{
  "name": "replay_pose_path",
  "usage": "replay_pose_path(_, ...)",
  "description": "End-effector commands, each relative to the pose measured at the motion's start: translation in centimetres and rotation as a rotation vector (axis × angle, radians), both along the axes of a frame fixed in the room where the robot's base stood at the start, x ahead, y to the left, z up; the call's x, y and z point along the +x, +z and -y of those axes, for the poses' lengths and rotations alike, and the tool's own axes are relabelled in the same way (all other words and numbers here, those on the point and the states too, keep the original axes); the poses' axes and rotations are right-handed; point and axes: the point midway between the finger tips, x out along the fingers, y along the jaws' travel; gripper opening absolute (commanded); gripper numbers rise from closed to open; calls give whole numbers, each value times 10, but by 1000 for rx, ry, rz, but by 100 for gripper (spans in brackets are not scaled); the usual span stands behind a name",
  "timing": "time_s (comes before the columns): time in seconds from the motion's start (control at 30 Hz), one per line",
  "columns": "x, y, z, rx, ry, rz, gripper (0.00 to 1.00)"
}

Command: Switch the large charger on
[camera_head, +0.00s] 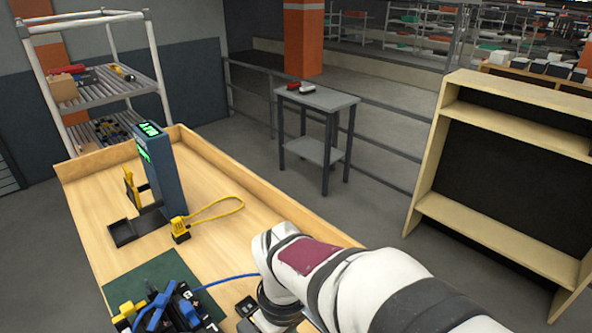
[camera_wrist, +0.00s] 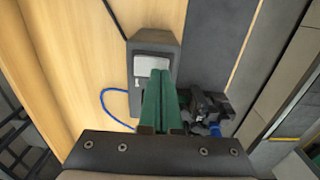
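A grey box with a white panel (camera_wrist: 152,67), which may be a switch, lies below my gripper in the wrist view. My gripper (camera_wrist: 160,76) has two green fingers side by side with no clear gap and nothing visible between them. The fingertips overlap the lower part of the white panel in the picture; I cannot tell whether they touch it. In the head view a small dark box (camera_head: 246,306) shows beside my arm, which hides the gripper. A tall blue-grey unit (camera_head: 163,172) with lit green displays stands upright on the bench. No label shows which one is the large charger.
A yellow plug (camera_head: 180,230) with a looped yellow cable lies by the tall unit. Black and blue parts (camera_head: 160,310) crowd the green mat (camera_head: 145,278). A blue cable (camera_head: 228,280) runs toward my arm. The wooden bench (camera_head: 270,233) has a raised rim.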

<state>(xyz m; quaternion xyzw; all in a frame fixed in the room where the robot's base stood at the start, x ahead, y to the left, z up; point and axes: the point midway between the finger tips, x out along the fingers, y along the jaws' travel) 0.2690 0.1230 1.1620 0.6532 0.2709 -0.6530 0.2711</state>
Motion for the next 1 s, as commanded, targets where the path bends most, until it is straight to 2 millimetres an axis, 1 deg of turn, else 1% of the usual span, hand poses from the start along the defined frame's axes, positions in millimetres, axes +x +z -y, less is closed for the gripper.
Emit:
replay_pose_path(0.67, 0, -10, 0, 1, -1, -1, 0)
replay_pose_path(0.77, 1, -4, 0, 0, 0, 1, 0)
replay_pose_path(1.0, 1, 23, 0, 1, 0, 2, 0)
